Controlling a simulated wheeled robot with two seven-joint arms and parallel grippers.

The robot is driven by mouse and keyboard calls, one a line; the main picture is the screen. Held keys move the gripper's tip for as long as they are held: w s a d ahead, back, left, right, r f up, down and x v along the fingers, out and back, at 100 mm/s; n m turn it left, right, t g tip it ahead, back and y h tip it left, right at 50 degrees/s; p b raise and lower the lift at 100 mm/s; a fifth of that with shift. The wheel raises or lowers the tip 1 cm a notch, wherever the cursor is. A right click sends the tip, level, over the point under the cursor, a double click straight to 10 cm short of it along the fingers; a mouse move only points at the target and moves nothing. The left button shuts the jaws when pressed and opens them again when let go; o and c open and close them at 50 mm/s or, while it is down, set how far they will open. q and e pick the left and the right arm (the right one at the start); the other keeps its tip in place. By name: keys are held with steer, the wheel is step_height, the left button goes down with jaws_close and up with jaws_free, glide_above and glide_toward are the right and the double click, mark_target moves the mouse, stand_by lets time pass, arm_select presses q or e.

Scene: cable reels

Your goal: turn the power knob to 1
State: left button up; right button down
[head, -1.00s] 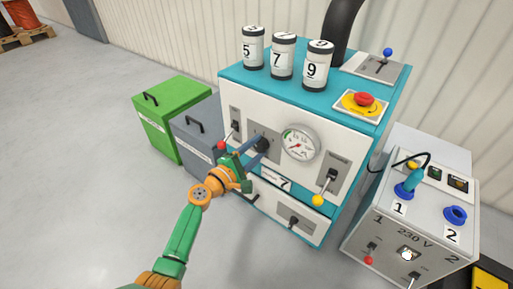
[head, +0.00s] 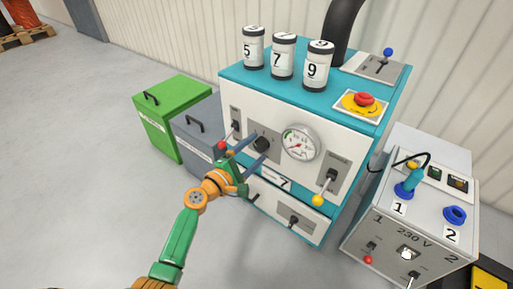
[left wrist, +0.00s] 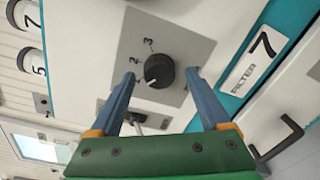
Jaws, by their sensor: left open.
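The black power knob (head: 262,144) sits on a grey plate on the front of the teal and white machine, left of the gauge. It also shows in the left wrist view (left wrist: 160,70), where its pale pointer mark points to the lower left. The numerals 3 and 2 show at its upper left; the numeral nearest the pointer is too small to read. My left gripper (head: 259,150) is open and empty, its blue fingers just in front of the knob. In the left wrist view the fingertips (left wrist: 161,75) stand either side of it, apart from it. My right gripper is out of view.
Red-tipped (head: 222,145) and yellow-tipped (head: 318,200) levers flank the knob and gauge (head: 299,144). A plate with a 7 and a drawer handle lie below. Green (head: 170,115) and grey bins stand left, a 230 V box (head: 405,225) right. The floor in front is free.

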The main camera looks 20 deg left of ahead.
arm_select(q)
steer(key=v, duration=0.6)
steer(key=shift+p, duration=0.3)
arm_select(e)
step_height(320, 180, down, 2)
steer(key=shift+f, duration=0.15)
